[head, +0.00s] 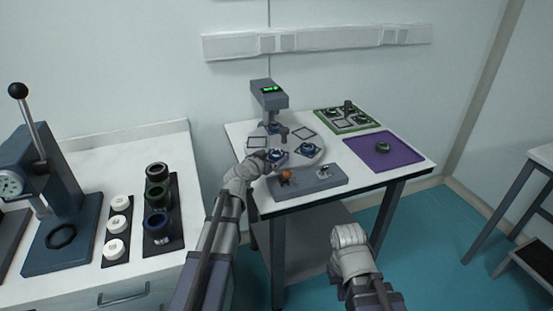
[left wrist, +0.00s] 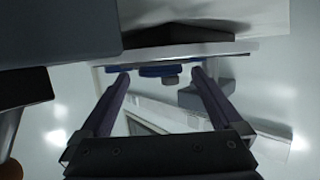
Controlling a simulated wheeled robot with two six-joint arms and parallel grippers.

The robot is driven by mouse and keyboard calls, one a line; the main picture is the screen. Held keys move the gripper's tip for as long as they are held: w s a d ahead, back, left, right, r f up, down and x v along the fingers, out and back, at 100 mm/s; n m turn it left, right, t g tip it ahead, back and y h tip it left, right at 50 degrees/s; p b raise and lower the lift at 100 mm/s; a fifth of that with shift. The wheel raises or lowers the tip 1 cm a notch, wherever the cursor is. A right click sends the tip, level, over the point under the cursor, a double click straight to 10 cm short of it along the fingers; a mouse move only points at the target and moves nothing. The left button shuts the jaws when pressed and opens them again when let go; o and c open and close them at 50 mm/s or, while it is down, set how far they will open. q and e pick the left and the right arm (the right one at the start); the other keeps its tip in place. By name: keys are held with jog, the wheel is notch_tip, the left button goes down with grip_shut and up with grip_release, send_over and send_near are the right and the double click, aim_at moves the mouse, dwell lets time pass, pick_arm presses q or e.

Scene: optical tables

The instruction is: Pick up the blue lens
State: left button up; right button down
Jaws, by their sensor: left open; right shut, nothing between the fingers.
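A blue lens (head: 277,155) sits at the near left of the round grey plate (head: 318,158) on the right-hand table. My left gripper (head: 265,160) is right beside it, coming from the near left, and partly covers it. In the left wrist view, its two fingers (left wrist: 161,78) are open, with a blue-rimmed disc (left wrist: 165,71) seen edge-on between or just beyond the tips; contact cannot be told. Other blue lenses stand on the plate at the right (head: 310,148) and at the back (head: 273,127). My right gripper (head: 347,232) is shut and empty, in front of the table.
A grey instrument with a green display (head: 268,91) stands over the plate's back. A grey block (head: 318,183) with an orange knob lies at the near edge. A bench (head: 90,160) stands left.

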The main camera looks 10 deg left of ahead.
aim_at(273, 156)
pick_arm(q)
jog(key=shift+w+d+f, duration=0.1)
jog(key=shift+w+f, duration=0.1)
jog(key=shift+w, duration=0.45)
jog(key=shift+c, duration=0.2)
jog(key=c, duration=1.3)
jog(key=shift+r, duration=0.1)
notch_tip(273, 156, up, 12)
jog(key=p, duration=1.2)
jog(key=shift+r, duration=0.15)
